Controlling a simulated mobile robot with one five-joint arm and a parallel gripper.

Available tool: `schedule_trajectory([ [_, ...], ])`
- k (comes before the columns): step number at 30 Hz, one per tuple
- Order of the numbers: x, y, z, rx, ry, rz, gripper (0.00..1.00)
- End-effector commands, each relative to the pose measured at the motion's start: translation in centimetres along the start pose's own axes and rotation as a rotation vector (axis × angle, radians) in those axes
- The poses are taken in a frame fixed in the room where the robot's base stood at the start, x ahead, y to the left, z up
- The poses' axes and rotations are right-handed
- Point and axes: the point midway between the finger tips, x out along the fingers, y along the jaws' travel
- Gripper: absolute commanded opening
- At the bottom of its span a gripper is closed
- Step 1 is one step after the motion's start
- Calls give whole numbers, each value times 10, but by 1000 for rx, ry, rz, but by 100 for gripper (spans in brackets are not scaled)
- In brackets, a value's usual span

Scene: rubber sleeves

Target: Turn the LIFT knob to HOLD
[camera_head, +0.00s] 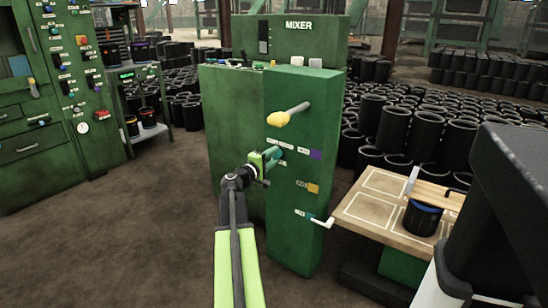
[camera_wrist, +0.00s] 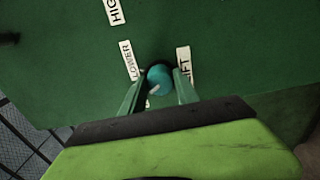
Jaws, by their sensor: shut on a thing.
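The LIFT knob (camera_wrist: 160,76) is round and teal, on the green front panel (camera_wrist: 225,45) of the mixer. A white mark on it points to the lower left in the wrist view. A LOWER label (camera_wrist: 130,60) is at its left and a LIFT label (camera_wrist: 184,62) at its right. I cannot read a HOLD label; a pale label below the knob is mostly hidden. My gripper (camera_wrist: 158,84) is shut on the knob, one finger on each side. In the head view my gripper (camera_head: 270,159) reaches the panel, largely covering the knob.
Lower on the panel are a purple switch (camera_head: 315,155), a yellow switch (camera_head: 313,188) and a white crank handle (camera_head: 321,223). A wooden table (camera_head: 365,211) with a black sleeve (camera_head: 422,220) stands at the right.

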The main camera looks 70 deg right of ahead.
Motion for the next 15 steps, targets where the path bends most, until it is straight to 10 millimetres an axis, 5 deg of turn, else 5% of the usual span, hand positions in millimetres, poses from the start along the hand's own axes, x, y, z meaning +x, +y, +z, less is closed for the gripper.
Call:
schedule_trajectory([
  [6,0,0,0,0,1,0,58],
  [15,-3,0,0,1,1,0,58],
])
